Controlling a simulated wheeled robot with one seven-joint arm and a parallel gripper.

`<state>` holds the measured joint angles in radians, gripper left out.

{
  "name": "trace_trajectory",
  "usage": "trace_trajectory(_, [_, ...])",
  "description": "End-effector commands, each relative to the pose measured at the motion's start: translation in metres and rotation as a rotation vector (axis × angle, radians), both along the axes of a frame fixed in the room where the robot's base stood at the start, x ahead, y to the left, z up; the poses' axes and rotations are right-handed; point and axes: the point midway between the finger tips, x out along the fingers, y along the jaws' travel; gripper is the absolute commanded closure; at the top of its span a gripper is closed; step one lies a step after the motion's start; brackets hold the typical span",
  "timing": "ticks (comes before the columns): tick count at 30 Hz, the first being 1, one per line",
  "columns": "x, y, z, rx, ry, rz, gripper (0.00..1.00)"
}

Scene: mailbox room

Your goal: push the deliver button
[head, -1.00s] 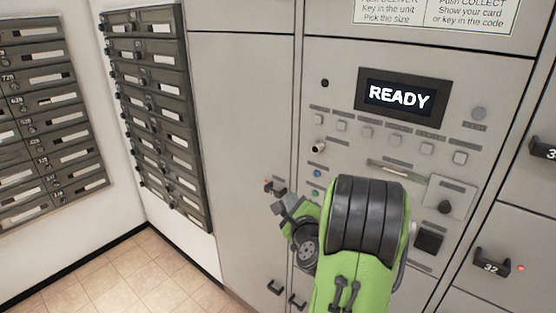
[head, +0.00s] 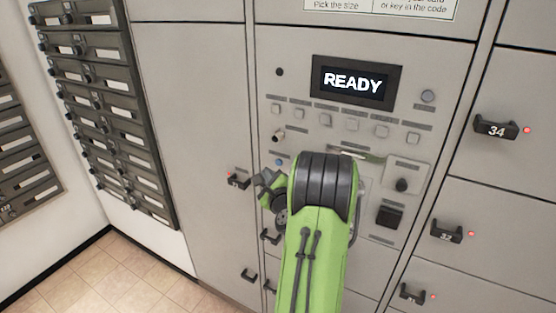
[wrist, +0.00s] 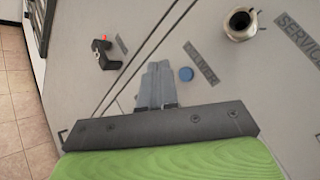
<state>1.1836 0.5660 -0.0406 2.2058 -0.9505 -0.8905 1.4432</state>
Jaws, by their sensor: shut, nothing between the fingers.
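The deliver button is a small round blue button (wrist: 186,74) beside a label reading "…LIVER" (wrist: 200,63) in the wrist view. It also shows in the head view as a blue dot (head: 278,162) on the grey panel, below the metal keyhole fitting. My gripper (wrist: 157,70) is shut and empty. In the head view my gripper (head: 265,182) is just below and left of the button. I cannot tell whether the fingertips touch the panel.
A display (head: 355,82) reads READY above a row of several square buttons (head: 353,125). A metal keyhole fitting (wrist: 241,22) protrudes near the blue button. A black locker handle (wrist: 107,56) sticks out left of my gripper. Numbered locker handles (head: 446,232) protrude at the right.

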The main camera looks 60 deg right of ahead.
Motion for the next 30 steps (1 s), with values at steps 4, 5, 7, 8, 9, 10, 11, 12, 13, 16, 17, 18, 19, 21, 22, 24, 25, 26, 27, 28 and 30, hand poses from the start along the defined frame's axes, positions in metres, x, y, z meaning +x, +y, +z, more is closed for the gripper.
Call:
trace_trajectory(4, [0.002, -0.019, 0.002, 0.000, 0.001, -0.001, 1.00])
trace_trajectory(5, [0.002, -0.021, 0.002, 0.000, 0.001, -0.001, 1.00])
trace_trajectory(7, [0.002, -0.025, 0.001, 0.000, 0.001, -0.001, 1.00])
trace_trajectory(8, [0.002, -0.026, 0.001, 0.000, 0.001, -0.001, 1.00])
trace_trajectory(9, [0.002, -0.027, 0.001, 0.000, 0.001, -0.001, 1.00])
trace_trajectory(10, [0.002, -0.028, 0.001, 0.000, 0.001, -0.001, 1.00])
trace_trajectory(11, [0.002, -0.028, 0.000, 0.000, 0.001, -0.001, 1.00])
trace_trajectory(12, [0.002, -0.028, 0.000, 0.000, 0.001, -0.001, 1.00])
trace_trajectory(13, [0.002, -0.028, 0.000, 0.000, 0.001, -0.001, 1.00])
trace_trajectory(16, [0.002, -0.028, 0.000, 0.000, 0.001, -0.001, 1.00])
trace_trajectory(17, [0.002, -0.028, 0.000, 0.000, 0.001, -0.001, 1.00])
trace_trajectory(18, [0.002, -0.028, 0.000, 0.000, 0.001, -0.001, 1.00])
trace_trajectory(19, [0.002, -0.028, 0.000, 0.000, 0.001, -0.001, 1.00])
trace_trajectory(21, [0.002, -0.027, 0.000, 0.000, 0.001, -0.001, 1.00])
trace_trajectory(22, [0.002, -0.027, 0.000, -0.001, 0.001, 0.000, 1.00])
trace_trajectory(24, [0.002, -0.027, 0.000, -0.001, 0.001, 0.000, 1.00])
trace_trajectory(25, [0.002, -0.027, 0.000, -0.001, 0.001, 0.000, 1.00])
trace_trajectory(26, [0.002, -0.027, 0.000, -0.001, 0.001, 0.000, 1.00])
trace_trajectory(27, [0.002, -0.027, 0.000, -0.001, 0.001, 0.000, 1.00])
trace_trajectory(28, [0.002, -0.027, 0.000, -0.001, 0.001, 0.000, 1.00])
trace_trajectory(30, [0.002, -0.027, 0.000, -0.001, 0.001, 0.000, 1.00])
